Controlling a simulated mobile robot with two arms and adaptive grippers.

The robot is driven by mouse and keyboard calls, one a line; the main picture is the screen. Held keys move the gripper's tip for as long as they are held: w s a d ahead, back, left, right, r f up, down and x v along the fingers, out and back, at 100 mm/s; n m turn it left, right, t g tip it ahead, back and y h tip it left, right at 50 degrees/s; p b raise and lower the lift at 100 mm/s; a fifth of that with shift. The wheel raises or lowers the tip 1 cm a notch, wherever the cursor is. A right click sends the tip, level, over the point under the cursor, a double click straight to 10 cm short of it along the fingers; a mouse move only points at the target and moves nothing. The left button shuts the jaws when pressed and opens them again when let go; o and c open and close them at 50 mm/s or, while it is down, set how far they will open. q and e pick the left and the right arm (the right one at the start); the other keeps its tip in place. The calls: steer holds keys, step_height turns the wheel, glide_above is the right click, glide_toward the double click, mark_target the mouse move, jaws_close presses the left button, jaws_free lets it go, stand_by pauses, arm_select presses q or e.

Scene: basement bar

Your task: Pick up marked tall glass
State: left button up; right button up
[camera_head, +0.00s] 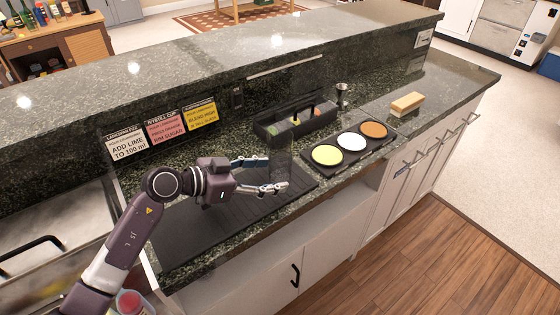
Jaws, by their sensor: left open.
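My left gripper (274,174) reaches in from the left over the dark ribbed mat (205,238) on the counter. Its fingers are spread apart and point right. A faint clear upright shape, which looks like the tall glass (282,155), shows at the fingertips. It is so transparent that I cannot make out its mark, its full outline, or whether the fingers touch it. My right gripper is not in view.
A rimming tray (326,172) with yellow, white and orange discs lies right of the gripper. Behind are a garnish caddy (296,130), a metal jigger (341,95) and a wooden block (406,103). Three label cards (164,131) stand against the raised bar.

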arm_select(q)
steer(key=x, duration=0.3)
steer(key=shift+w+d, duration=0.25)
steer(key=shift+w, duration=0.05)
steer(key=c, duration=1.3)
steer(key=shift+a, duration=0.1)
steer(key=shift+c, duration=0.8)
steer(key=shift+r, duration=0.15)
